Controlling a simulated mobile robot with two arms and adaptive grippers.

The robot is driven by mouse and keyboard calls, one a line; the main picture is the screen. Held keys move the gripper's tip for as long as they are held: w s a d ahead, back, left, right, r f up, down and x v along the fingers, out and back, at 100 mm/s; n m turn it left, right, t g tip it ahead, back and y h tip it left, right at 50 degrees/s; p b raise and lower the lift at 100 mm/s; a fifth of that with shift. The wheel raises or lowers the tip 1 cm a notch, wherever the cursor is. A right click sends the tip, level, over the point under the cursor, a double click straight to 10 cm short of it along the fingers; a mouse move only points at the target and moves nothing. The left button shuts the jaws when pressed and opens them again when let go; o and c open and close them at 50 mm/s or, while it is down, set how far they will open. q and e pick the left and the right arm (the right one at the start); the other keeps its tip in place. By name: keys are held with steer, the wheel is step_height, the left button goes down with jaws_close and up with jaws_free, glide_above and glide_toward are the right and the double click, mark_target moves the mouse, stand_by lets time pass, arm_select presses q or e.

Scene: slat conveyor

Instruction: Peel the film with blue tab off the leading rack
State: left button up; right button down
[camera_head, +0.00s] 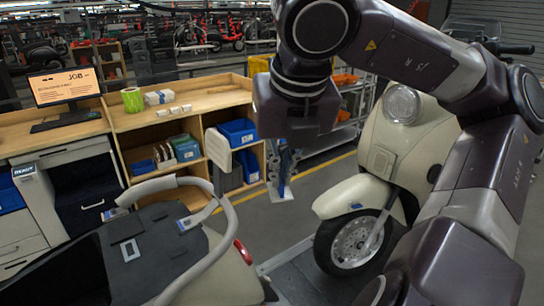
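A scooter's rear end with a pale grey tubular rack (229,225) is at the lower left. The rack curves around a dark flat surface (88,270). A small pale patch with blue on it (187,222) lies near the rack's right side. Another whitish patch (130,250) lies further left. My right gripper (283,185) hangs from the dark wrist at upper centre, pointing down, right of and apart from the rack. My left gripper is out of view.
A cream scooter (408,140) stands at the right, partly behind my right arm. A wooden workbench (205,95) with blue bins (238,131) stands behind the rack. A monitor (64,86) is at the far left. Some grey floor shows between the scooters.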

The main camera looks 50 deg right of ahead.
mark_target(270, 186)
steer(key=shift+s+r+p, duration=0.3)
steer(key=shift+s+r, duration=0.95)
steer(key=shift+r, duration=0.1)
steer(key=w+f+b, duration=0.1)
steer(key=w+f, duration=0.3)
steer(key=f, duration=0.1)
steer(key=shift+w, duration=0.3)
